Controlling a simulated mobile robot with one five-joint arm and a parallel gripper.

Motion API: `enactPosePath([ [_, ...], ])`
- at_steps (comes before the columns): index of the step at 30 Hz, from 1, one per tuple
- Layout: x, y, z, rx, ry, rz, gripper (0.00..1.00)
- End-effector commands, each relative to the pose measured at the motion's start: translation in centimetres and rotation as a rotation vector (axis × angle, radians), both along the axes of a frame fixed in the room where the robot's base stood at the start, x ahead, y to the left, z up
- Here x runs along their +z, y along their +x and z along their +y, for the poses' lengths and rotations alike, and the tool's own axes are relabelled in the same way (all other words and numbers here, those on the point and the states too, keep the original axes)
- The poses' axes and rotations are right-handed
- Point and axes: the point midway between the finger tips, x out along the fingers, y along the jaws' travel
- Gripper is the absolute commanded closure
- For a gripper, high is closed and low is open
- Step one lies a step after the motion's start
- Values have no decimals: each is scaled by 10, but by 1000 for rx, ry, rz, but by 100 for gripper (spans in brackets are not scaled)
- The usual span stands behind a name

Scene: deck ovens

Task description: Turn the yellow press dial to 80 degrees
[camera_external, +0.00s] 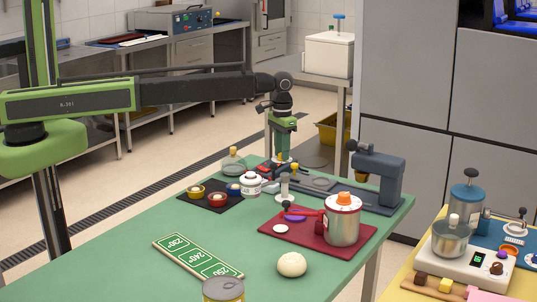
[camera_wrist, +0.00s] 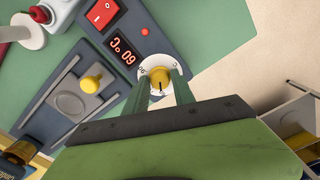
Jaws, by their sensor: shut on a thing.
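The yellow press dial (camera_wrist: 159,78) sits on a white disc with dark marks at one end of the dark press base (camera_wrist: 175,30). My gripper (camera_wrist: 164,84) is shut on the dial, one finger at each side; the fingers hide part of the disc. Beside it, a red display (camera_wrist: 123,50), seen upside down, seems to read 60 °C.
A red rocker switch (camera_wrist: 103,14) and a yellow-knobbed plate (camera_wrist: 66,107) are on the press. A red tray (camera_external: 270,232) with a silver canister (camera_external: 343,222), a dough ball (camera_external: 292,265) and a dark mat (camera_external: 213,205) with small bowls stand close by.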

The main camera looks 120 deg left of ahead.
Motion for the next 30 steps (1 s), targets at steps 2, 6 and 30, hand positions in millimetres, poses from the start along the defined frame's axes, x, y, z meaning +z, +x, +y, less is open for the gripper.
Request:
enactPosePath([
  [2, 0, 0, 0, -31, 0, 1, 100],
  [6, 0, 0, 0, -121, -2, 2, 100],
  [30, -1, -1, 0, -867, -2, 3, 100],
])
